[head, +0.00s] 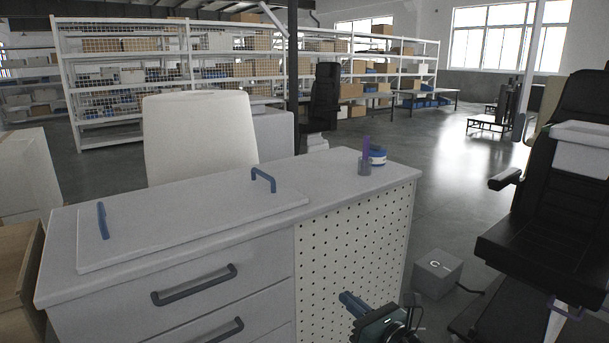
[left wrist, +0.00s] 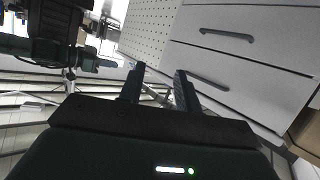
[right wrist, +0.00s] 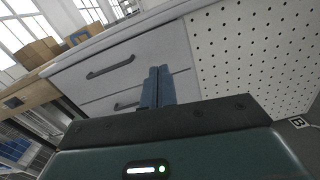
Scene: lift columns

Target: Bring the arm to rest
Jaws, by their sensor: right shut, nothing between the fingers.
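My right gripper (head: 348,300) shows low in the head view, in front of the pegboard side of the white workbench. In the right wrist view its two blue-grey fingers (right wrist: 158,72) are pressed together with nothing between them. My left gripper is outside the head view. In the left wrist view its two dark fingers (left wrist: 159,72) stand apart, with no object between them. Drawer fronts and the pegboard panel show beyond both grippers.
The workbench top (head: 345,190) bears a white board (head: 190,228) with two blue handles, a small cup (head: 365,166) and a blue-and-white roll (head: 378,157). A grey box (head: 437,272) and a black chair (head: 550,220) stand right. Open floor (head: 450,150) lies beyond.

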